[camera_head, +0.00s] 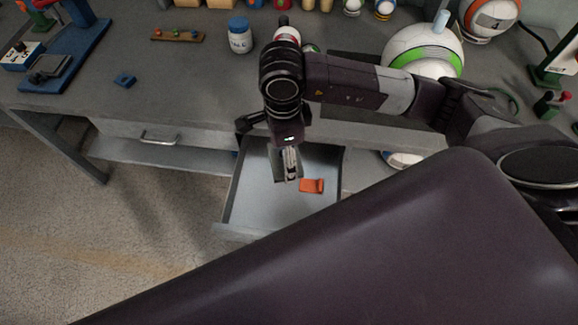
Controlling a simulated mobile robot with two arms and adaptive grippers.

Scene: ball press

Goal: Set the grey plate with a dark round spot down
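My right gripper (290,172) reaches in from the right and points down over an open grey drawer (232,204). A narrow pale strip shows at its fingers. I cannot tell whether this is part of the fingers or a thin plate seen edge-on. The finger gap is too small to read. I cannot make out a grey plate with a dark round spot anywhere in view. My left gripper is not in view.
An orange piece (312,186) lies in the drawer, just right of the gripper. The bench's front left is mostly clear.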

